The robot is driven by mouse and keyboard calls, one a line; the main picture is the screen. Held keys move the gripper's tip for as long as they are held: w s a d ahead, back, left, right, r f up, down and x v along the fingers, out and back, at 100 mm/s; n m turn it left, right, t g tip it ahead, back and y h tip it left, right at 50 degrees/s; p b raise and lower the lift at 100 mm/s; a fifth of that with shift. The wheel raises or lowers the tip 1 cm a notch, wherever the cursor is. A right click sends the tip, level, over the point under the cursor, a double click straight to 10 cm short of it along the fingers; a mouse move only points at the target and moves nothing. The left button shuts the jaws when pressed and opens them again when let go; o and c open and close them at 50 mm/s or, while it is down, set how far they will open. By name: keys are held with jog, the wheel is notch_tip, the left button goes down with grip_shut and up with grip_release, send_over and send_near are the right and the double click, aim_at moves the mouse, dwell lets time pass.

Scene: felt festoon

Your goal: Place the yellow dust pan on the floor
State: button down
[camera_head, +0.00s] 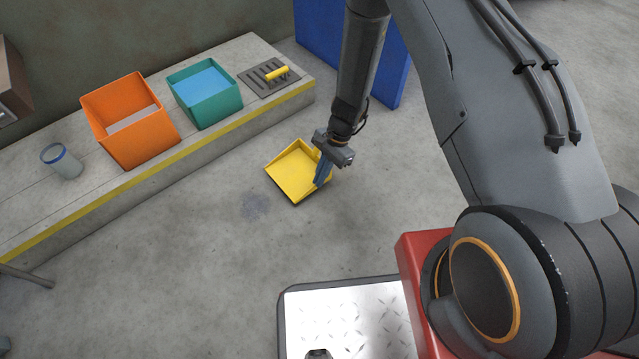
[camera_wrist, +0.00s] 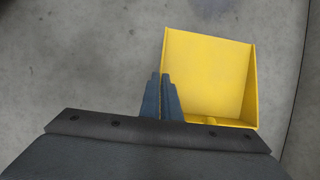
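The yellow dust pan (camera_head: 294,174) is over the grey floor between the low bench and my base, open side up. I cannot tell whether it rests on the floor or hangs just above it. My gripper (camera_head: 321,178) points down at the pan's right edge. In the wrist view, the pan (camera_wrist: 208,75) lies right of the blue fingers (camera_wrist: 161,95). The fingers are close together around the pan's left side wall, with a thin yellow strip between them. The pan's handle end is mostly hidden behind the gripper body.
A concrete bench (camera_head: 60,212) with a yellow edge bears an orange bin (camera_head: 140,140), a teal bin (camera_head: 213,108), a cup (camera_head: 62,161) and a dark grate (camera_head: 258,83) with a yellow-handled tool. A blue panel (camera_head: 392,75) stands behind. Floor left of the pan is clear.

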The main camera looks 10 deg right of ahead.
jog(key=shift+f+b, duration=0.65)
jog(key=shift+f, duration=0.85)
jog(key=shift+f, duration=0.15)
jog(key=c, duration=2)
grip_release()
